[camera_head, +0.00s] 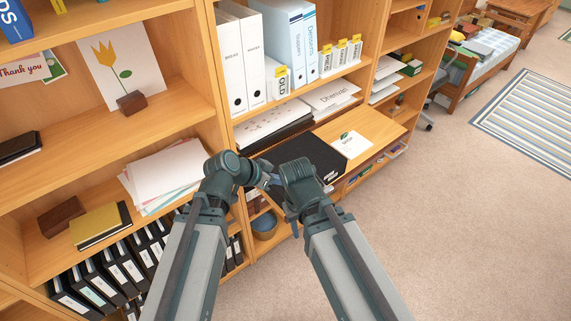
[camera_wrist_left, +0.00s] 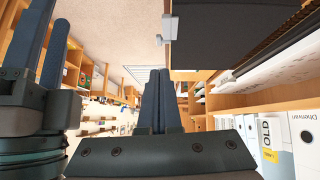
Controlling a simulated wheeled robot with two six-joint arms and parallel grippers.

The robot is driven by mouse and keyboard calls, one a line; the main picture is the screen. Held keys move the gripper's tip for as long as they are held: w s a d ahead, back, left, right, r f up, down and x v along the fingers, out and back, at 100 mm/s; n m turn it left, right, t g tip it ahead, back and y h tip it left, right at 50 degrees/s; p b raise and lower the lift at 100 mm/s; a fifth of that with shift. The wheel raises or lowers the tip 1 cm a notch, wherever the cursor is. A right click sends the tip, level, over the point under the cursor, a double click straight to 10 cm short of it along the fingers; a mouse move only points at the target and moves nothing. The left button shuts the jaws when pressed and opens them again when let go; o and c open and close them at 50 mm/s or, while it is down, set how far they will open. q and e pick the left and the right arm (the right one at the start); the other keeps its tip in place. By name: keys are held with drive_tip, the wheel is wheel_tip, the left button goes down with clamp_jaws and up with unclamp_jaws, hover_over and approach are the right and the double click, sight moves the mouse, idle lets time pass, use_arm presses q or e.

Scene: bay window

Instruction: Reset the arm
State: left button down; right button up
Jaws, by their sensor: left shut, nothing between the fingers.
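My two arms come in from the bottom of the head view, and their wrists meet close together in front of the bookcase. My left gripper (camera_wrist_left: 157,72) points straight ahead in the left wrist view, its two dark fingers together with nothing between them. My right gripper (camera_wrist_left: 50,16) shows at the left edge of the same view, its two dark blue fingers apart with a narrow gap and nothing seen between them. In the head view both grippers are small and partly hidden by the wrists.
A wooden bookcase (camera_head: 185,107) stands close in front, holding white binders (camera_head: 232,62), loose papers (camera_head: 165,175) and a black box (camera_head: 305,155). A basket (camera_head: 265,224) sits low behind my wrists. Open carpet (camera_head: 460,210) lies to the right, with a striped rug (camera_head: 530,110) beyond.

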use_arm(q)
drive_tip(key=s+a+f+n+g+y, duration=0.1)
drive_tip(key=s+a+f+n+y, duration=0.15)
drive_tip(key=a, duration=0.35)
drive_tip(key=s+a+f+n+g+y, duration=0.2)
drive_tip(key=a+n+y, duration=0.15)
drive_tip(key=a, duration=0.25)
drive_tip(key=s+a+f+n+g+y, duration=0.1)
drive_tip(key=s+a+f+n+y, duration=0.1)
drive_tip(key=a+n, duration=0.3)
drive_tip(key=s+d+f+m+b, duration=0.1)
drive_tip(key=s+d+m, duration=0.1)
drive_tip(key=d, duration=0.3)
drive_tip(key=s+d+f+m+g+b, duration=0.1)
drive_tip(key=s+d+f+m+b, duration=0.1)
drive_tip(key=d, duration=0.3)
drive_tip(key=shift+s+d+m+y, duration=0.3)
drive_tip(key=shift+s+m+y, duration=0.1)
drive_tip(key=shift+s, duration=0.2)
use_arm(e)
wheel_tip(320, 180, down, 3)
drive_tip(key=shift+f, duration=0.1)
drive_tip(key=shift+s, duration=0.1)
